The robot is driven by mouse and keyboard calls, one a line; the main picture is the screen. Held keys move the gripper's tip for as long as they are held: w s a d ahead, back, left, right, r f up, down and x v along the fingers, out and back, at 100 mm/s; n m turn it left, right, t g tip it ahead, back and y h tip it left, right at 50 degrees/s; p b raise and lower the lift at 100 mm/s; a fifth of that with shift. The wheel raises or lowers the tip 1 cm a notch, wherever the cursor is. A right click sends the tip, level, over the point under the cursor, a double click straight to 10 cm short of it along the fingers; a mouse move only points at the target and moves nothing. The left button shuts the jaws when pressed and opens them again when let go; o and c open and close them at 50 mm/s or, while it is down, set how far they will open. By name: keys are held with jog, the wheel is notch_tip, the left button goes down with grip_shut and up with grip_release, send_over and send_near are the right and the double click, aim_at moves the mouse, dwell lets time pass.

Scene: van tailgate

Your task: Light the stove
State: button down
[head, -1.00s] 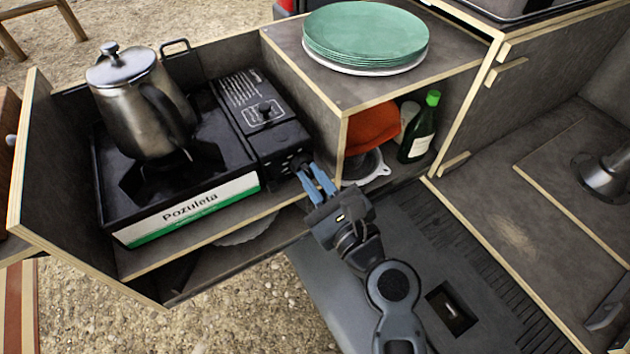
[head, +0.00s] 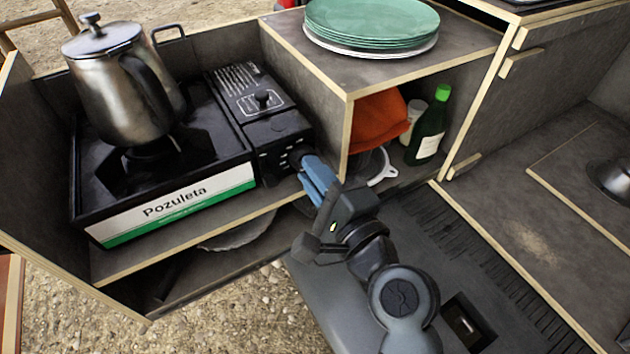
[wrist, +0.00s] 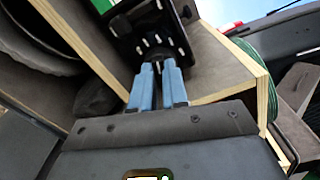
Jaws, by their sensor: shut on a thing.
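The black camping stove (head: 225,160) with a white and green "Pozuleta" front label sits in the left compartment of the wooden unit. A steel kettle (head: 125,85) stands on its burner. The stove's knob (head: 298,155) is on the front of its right-hand control section. My gripper (head: 308,165) is at this knob, its blue fingers closed on it. In the wrist view, the fingers (wrist: 158,75) reach the stove's dark front panel (wrist: 152,25), which has white marks around the knob; the fingers mostly hide the knob. No flame is visible under the kettle.
A wooden divider (head: 347,130) stands close to the right of my fingers. Green plates (head: 372,25) are stacked on the shelf above. A shelf edge (head: 190,240) runs below the stove.

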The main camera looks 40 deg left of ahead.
jog(key=shift+f+n+b, duration=0.15)
jog(key=shift+n+b, duration=1.65)
jog(key=shift+n, duration=0.6)
jog(key=shift+f+n+b, duration=0.15)
jog(key=shift+n+b, duration=1.65)
jog(key=shift+n, duration=0.6)
jog(key=c, duration=1.1)
grip_release()
jog(key=shift+r, duration=0.1)
jog(key=shift+c, duration=0.2)
jog(key=v, duration=0.8)
